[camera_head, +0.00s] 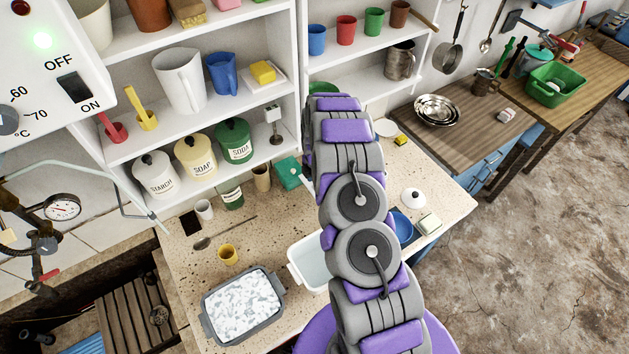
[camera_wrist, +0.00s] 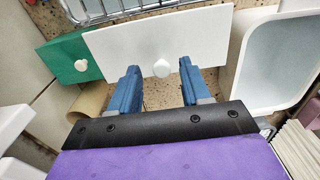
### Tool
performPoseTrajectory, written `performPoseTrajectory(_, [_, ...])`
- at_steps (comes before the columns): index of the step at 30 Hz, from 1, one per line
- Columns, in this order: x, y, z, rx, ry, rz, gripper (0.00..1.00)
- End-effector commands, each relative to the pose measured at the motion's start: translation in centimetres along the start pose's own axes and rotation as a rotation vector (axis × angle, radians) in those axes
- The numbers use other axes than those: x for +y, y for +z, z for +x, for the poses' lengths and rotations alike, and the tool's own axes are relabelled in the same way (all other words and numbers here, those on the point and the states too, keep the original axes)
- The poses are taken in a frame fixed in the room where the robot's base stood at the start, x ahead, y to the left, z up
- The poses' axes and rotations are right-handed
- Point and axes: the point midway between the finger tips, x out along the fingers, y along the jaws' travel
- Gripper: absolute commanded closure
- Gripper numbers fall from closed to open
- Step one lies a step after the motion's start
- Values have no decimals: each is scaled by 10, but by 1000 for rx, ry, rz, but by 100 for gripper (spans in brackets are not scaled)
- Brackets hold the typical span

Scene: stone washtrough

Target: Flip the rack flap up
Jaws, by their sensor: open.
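In the wrist view a white rectangular panel (camera_wrist: 205,42) with a round white knob (camera_wrist: 161,68) near its lower edge lies ahead of my gripper (camera_wrist: 158,82). A wire rack (camera_wrist: 120,8) shows at the top edge. I cannot tell for certain which panel is the rack flap. My gripper is open, with one blue finger on each side of the white panel's knob; contact is not clear.
A white basin (camera_wrist: 277,60) is close on the right in the wrist view. Shelves with canisters (camera_head: 195,160) stand behind.

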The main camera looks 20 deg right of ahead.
Motion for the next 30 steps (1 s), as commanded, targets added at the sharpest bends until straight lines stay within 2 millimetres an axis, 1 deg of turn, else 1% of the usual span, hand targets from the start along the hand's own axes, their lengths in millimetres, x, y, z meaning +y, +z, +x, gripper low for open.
performPoseTrajectory(8, [2,1,-43,-2,8,0,53])
performPoseTrajectory(14, [2,2,-81,-3,8,0,53])
performPoseTrajectory(18, [2,1,-112,-3,7,1,53])
performPoseTrajectory(24, [2,1,-147,-1,4,0,53])
performPoseTrajectory(27, [2,1,-158,-1,5,0,53])
performPoseTrajectory(30, [2,1,-164,-1,3,0,53])
